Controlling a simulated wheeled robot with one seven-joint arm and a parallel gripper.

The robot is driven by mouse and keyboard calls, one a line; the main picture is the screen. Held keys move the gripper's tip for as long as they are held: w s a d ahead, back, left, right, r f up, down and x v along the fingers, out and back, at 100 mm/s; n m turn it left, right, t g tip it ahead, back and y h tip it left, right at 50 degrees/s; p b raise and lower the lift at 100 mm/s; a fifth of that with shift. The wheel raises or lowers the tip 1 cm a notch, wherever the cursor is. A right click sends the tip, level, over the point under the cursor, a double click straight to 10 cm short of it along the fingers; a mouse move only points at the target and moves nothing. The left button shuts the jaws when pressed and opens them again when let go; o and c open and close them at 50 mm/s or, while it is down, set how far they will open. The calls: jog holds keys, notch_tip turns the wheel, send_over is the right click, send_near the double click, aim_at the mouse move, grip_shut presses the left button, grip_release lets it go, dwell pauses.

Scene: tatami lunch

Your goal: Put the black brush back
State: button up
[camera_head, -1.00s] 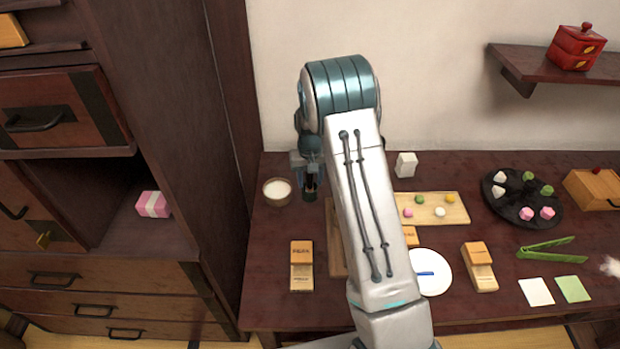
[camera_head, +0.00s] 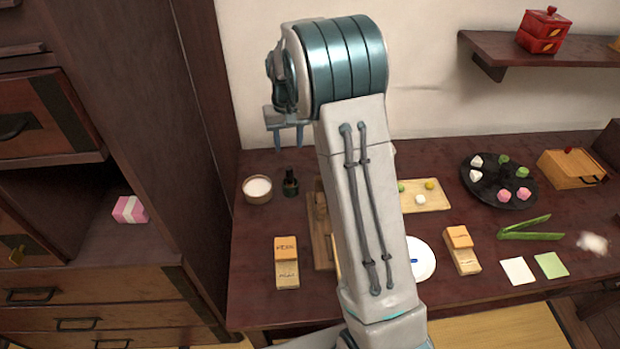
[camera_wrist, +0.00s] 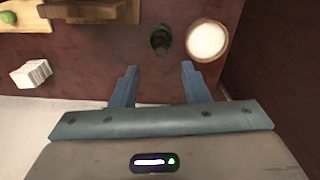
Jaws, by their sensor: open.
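A small dark upright item (camera_head: 290,183), black on top with a dark green body, stands on the table; it appears to be the black brush in a holder, though its parts are too small to tell apart. It also shows from above in the wrist view (camera_wrist: 160,40). My gripper (camera_head: 288,147) is open and empty, raised above this item and clear of it. In the wrist view my two fingers (camera_wrist: 159,67) stand apart, with the dark item beyond their tips.
A bowl of white contents (camera_head: 257,189) stands close left of the dark item. A wooden board (camera_head: 323,245) lies to its right, partly behind my arm. A wooden block (camera_head: 287,262) is nearer the front. The tall cabinet (camera_head: 165,120) bounds the left side.

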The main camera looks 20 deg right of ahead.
jog(key=s+r+t, duration=0.1)
jog(key=s+r, duration=0.4)
jog(key=s, duration=0.3)
jog(key=s+r+t, duration=0.1)
jog(key=s+r, duration=0.4)
jog(key=s, duration=0.4)
jog(key=s+f, duration=0.1)
jog(key=s, duration=1.3)
jog(key=shift+f+t, duration=0.25)
jog(key=shift+t, duration=0.05)
jog(key=shift+c, duration=0.6)
jog(key=shift+s, duration=0.1)
